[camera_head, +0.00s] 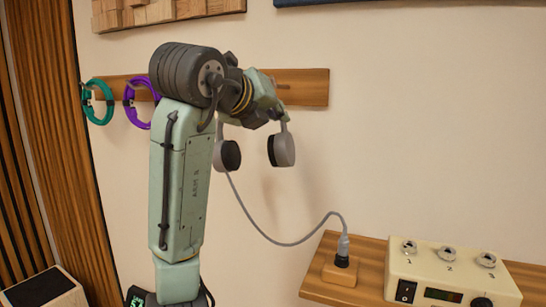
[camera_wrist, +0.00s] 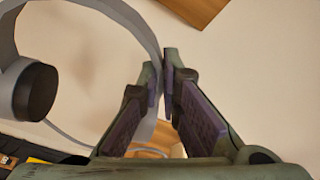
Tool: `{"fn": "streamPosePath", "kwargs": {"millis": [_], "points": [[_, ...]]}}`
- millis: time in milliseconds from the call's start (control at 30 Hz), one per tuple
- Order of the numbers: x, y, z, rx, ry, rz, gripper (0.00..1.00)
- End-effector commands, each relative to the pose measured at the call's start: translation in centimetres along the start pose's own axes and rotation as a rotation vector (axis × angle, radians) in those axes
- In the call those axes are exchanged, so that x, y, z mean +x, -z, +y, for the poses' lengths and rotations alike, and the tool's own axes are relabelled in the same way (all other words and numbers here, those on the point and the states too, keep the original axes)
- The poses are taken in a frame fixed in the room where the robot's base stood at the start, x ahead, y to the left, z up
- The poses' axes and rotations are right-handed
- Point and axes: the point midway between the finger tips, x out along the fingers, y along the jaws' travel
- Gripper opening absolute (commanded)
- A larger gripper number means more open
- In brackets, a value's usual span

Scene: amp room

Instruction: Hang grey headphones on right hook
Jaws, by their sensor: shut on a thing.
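The grey headphones (camera_head: 283,149) hang in the air in front of the wall, with both ear cups below my gripper (camera_head: 268,106). In the wrist view, the grey headband (camera_wrist: 140,22) passes between the fingertips of my gripper (camera_wrist: 164,68), which are shut on it. One ear cup (camera_wrist: 35,92) shows at the left there. A grey cable (camera_head: 275,242) runs from the headphones down to a plug. The wooden hook rail (camera_head: 312,88) is on the wall behind my gripper. My arm covers its middle, and I cannot make out the right hook clearly.
Teal headphones (camera_head: 97,101) and purple headphones (camera_head: 130,104) hang at the rail's left. A wooden shelf (camera_head: 375,260) at lower right bears a cream amp box (camera_head: 455,272) and a wooden block (camera_head: 341,271) with the cable's plug (camera_head: 343,247). The wall right of the rail is bare.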

Motion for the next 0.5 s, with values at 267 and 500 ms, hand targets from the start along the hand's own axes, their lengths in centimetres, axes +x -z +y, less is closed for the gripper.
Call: {"fn": "streamPosePath", "kwargs": {"millis": [267,500], "points": [[-5.1,-2.0,-5.1,0.030,0.098,-0.062,0.00],[-5.4,-2.2,-5.7,0.029,0.108,-0.070,0.00]]}}
